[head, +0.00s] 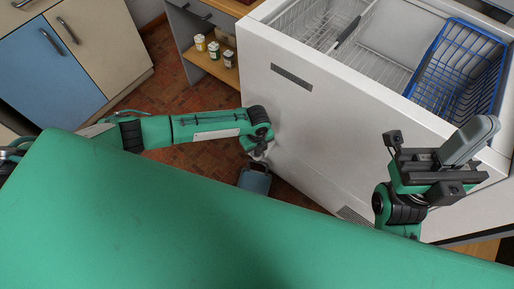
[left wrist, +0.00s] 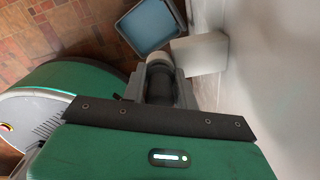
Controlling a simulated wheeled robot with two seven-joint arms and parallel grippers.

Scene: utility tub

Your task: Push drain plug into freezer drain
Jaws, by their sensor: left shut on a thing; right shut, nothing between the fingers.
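My left gripper (head: 258,156) is low beside the front of the white freezer (head: 310,115). In the left wrist view its fingers (left wrist: 155,88) are shut on the drain plug (left wrist: 160,60), a short round piece with a pale end and a dark body. A white block-shaped spout (left wrist: 200,53), likely the freezer drain, stands out from the freezer wall just right of the plug's end. I cannot tell whether they touch; the drain opening is hidden. My right gripper (head: 476,138) is shut and empty above the freezer's right front edge.
A blue-grey tub (head: 255,180) sits on the tiled floor below the left gripper; it also shows in the left wrist view (left wrist: 148,25). The freezer holds a white wire basket (head: 308,25) and a blue basket (head: 458,68). Small jars (head: 214,48) stand on a shelf behind.

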